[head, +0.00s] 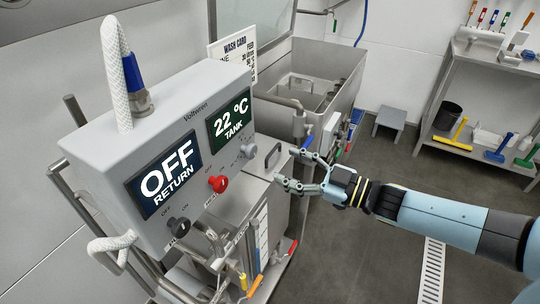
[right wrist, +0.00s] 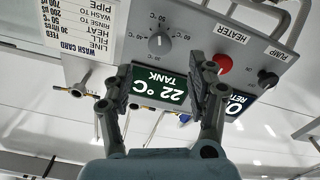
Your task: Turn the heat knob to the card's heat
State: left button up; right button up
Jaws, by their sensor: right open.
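The heat knob (head: 249,150) is a small grey dial on the right side of the grey control box. In the right wrist view the knob (right wrist: 159,43) sits upside down among temperature marks; its exact setting is hard to read. The wash card (head: 240,46) stands behind the box. In the right wrist view the card (right wrist: 76,48) is upside down; one line seems to read 50 °C. My right gripper (head: 285,166) is open and empty, to the right of the knob and apart from it. In its wrist view the gripper (right wrist: 158,78) has its fingers spread below the knob. My left gripper is out of view.
The box carries a red heater knob (head: 218,184), a black pump knob (head: 179,227), a display reading 22 °C TANK (head: 230,117) and one reading OFF RETURN (head: 166,177). Steel tanks (head: 318,90) stand behind. Coloured-handled tools hang below the box.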

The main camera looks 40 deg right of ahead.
jog(key=v, duration=0.3)
dwell(0.5)
